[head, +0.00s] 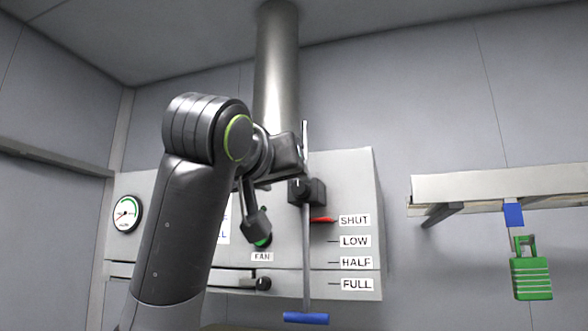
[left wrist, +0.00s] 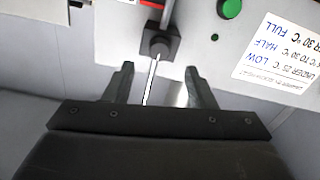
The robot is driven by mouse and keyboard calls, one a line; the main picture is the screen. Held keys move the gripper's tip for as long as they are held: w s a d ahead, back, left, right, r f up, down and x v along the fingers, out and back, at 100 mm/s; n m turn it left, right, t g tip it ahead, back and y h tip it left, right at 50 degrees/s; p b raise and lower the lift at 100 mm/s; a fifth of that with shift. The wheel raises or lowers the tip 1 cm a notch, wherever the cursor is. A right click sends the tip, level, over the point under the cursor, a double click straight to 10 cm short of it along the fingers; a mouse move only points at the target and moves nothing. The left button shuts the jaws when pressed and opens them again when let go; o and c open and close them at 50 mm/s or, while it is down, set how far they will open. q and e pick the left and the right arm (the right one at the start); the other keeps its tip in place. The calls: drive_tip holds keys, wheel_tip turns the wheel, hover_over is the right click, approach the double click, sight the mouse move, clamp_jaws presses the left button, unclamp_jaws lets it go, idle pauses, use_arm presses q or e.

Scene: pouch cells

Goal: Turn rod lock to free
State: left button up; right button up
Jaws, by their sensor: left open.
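The rod lock is a small black block with a round knob (head: 306,191) on the grey panel, around a thin upright rod (head: 307,255) with a blue handle (head: 305,318) at its bottom end. My left gripper (head: 287,158) is close to the lock, just above and left of it in the head view. In the left wrist view, the open left gripper (left wrist: 157,72) has one finger on each side of the rod (left wrist: 151,82), with the lock (left wrist: 159,44) just beyond the fingertips. I cannot tell whether the fingers touch anything. My right gripper is not in view.
The panel's red pointer (head: 322,220) is at the SHUT label (head: 354,220). A green FAN button (head: 263,241) and a gauge (head: 127,213) are at left. A green padlock (head: 531,278) hangs from a blue tab under the shelf (head: 500,185) at right.

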sight(298, 188)
use_arm(q)
drive_tip(key=p+x, duration=0.2)
drive_tip(key=x, duration=0.3)
drive_tip(key=shift+d+r+p, duration=0.1)
drive_tip(key=shift+p, duration=0.2)
drive_tip(key=shift+w+d, duration=0.15)
drive_tip(key=shift+w, duration=0.35)
drive_tip(key=shift+c, duration=0.4)
drive_tip(key=c, duration=0.9)
